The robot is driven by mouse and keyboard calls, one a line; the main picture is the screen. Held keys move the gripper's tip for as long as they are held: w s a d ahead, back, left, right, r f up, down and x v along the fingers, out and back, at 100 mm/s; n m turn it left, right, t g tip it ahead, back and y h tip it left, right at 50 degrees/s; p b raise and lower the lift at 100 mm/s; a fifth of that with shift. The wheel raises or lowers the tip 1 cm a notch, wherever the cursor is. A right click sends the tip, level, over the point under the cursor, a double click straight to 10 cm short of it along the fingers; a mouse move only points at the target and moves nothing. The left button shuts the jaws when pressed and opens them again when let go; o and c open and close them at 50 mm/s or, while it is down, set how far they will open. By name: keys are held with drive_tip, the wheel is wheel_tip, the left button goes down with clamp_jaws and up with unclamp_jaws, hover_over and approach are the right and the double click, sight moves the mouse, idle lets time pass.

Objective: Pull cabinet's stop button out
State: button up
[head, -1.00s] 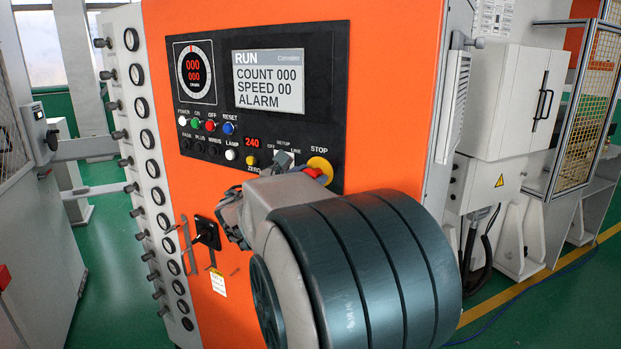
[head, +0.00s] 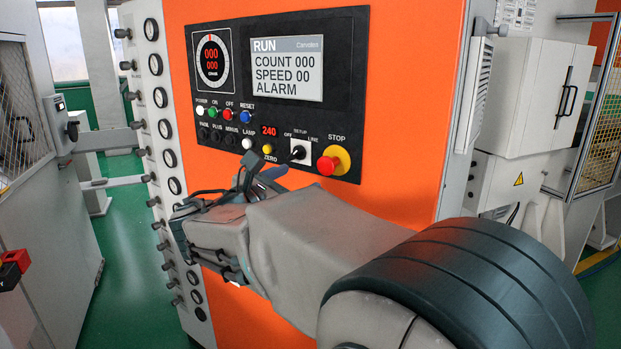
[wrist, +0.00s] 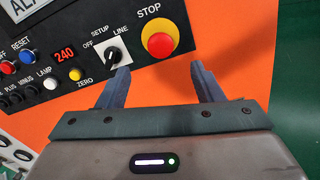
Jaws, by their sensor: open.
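The red stop button (head: 327,165) sits on a yellow round base at the lower right of the orange cabinet's (head: 410,120) black panel. It also shows in the wrist view (wrist: 159,43), ahead of and between my fingers. My gripper (wrist: 164,78) is open and empty there, its two grey fingers apart. The left fingertip lies near the rotary switch in the picture; the right one is over the orange face. In the head view my gripper (head: 258,178) is below and left of the button, partly hidden by my wrist. No touch with the button shows.
The black rotary switch (head: 298,152) on a white plate is just left of the button. Coloured push buttons and knobs, such as the yellow one (head: 267,149), line the panel. A lit screen (head: 287,68) reads RUN and ALARM. Gauges run down the cabinet's left edge.

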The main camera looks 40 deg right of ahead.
drive_tip(key=shift+v, duration=1.5)
drive_tip(key=shift+f, duration=0.1)
drive_tip(key=s+a+f+m+g+y, duration=0.1)
drive_tip(key=s+f+m+g+y, duration=0.1)
drive_tip(key=s+f+m+y, duration=0.35)
drive_tip(key=s+a+f+m+g+y, duration=0.1)
drive_tip(key=s+f+m+g+y, duration=0.15)
drive_tip(key=f, duration=0.65)
drive_tip(key=s+a+f+m+t+y, duration=0.1)
drive_tip(key=s+a+f+m+y, duration=0.5)
drive_tip(key=a+f+m+y, duration=0.3)
drive_tip(key=a+m, duration=0.2)
drive_tip(key=a, duration=0.2)
drive_tip(key=shift+s, duration=0.2)
drive_tip(key=shift+a, duration=0.15)
